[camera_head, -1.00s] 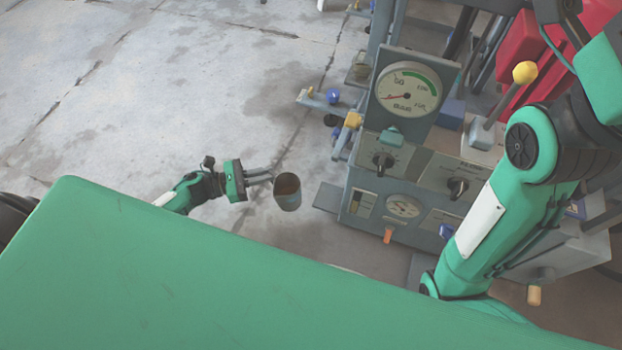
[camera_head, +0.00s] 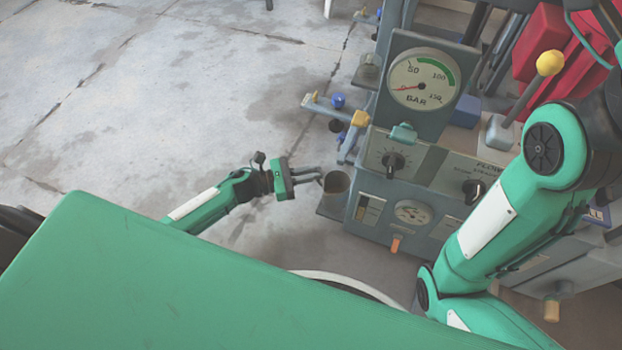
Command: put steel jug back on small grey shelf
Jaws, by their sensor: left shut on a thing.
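The steel jug (camera_head: 334,192) is a small grey cup, dark inside, upright in front of the press's left side. My left gripper (camera_head: 316,178) reaches in from the left and is shut on the jug's near-left side. The small grey shelf (camera_head: 328,214) sticks out from the lower left of the press. The jug covers most of it in this view, and I cannot tell whether the jug touches it. My right arm comes in at the right, but its gripper is out of sight.
The grey press (camera_head: 376,222) carries a large pressure gauge (camera_head: 423,80), knobs and a yellow-topped lever (camera_head: 549,63). Blue and yellow valve parts (camera_head: 338,101) stick out at its left, behind the jug. The concrete floor to the left is clear. My green body fills the foreground.

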